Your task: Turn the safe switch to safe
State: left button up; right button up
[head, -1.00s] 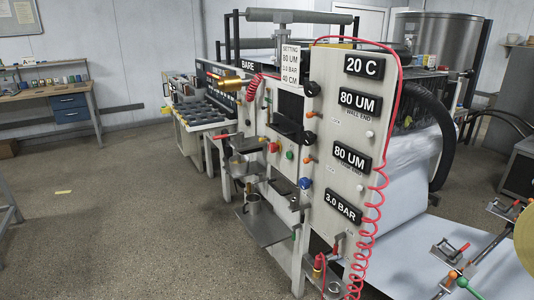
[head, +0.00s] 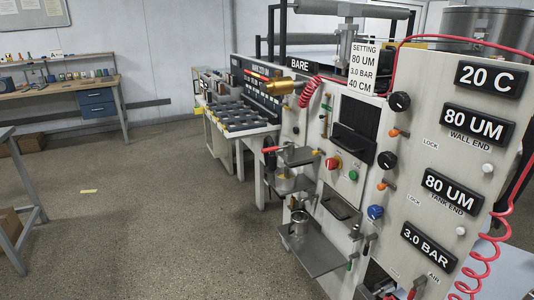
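No switch with a readable "safe" label shows in the head view. The machine's grey front panel (head: 440,185) carries several controls. A red knob (head: 333,163) sits left of a small green button (head: 353,175). A black knob (head: 399,102) is high on the panel and another black knob (head: 387,160) is lower. Orange-tipped levers (head: 393,132) sit beside them. A blue knob (head: 375,212) is lower down. I cannot tell which of these is the safe switch. Neither of my grippers is in view.
Displays read 20 C (head: 488,77), 80 UM twice and 3.0 BAR (head: 430,246). A coiled red hose (head: 480,265) hangs at the right. Metal shelves (head: 310,255) stick out from the machine's front. A workbench (head: 60,87) stands at the back left. The grey floor (head: 150,220) between is mostly clear.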

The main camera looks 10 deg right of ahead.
aim_at(332, 164)
jog(key=i+j+u, duration=0.2)
jog(key=i, duration=0.6)
jog(key=i+j+u, duration=0.2)
jog(key=i, duration=0.65)
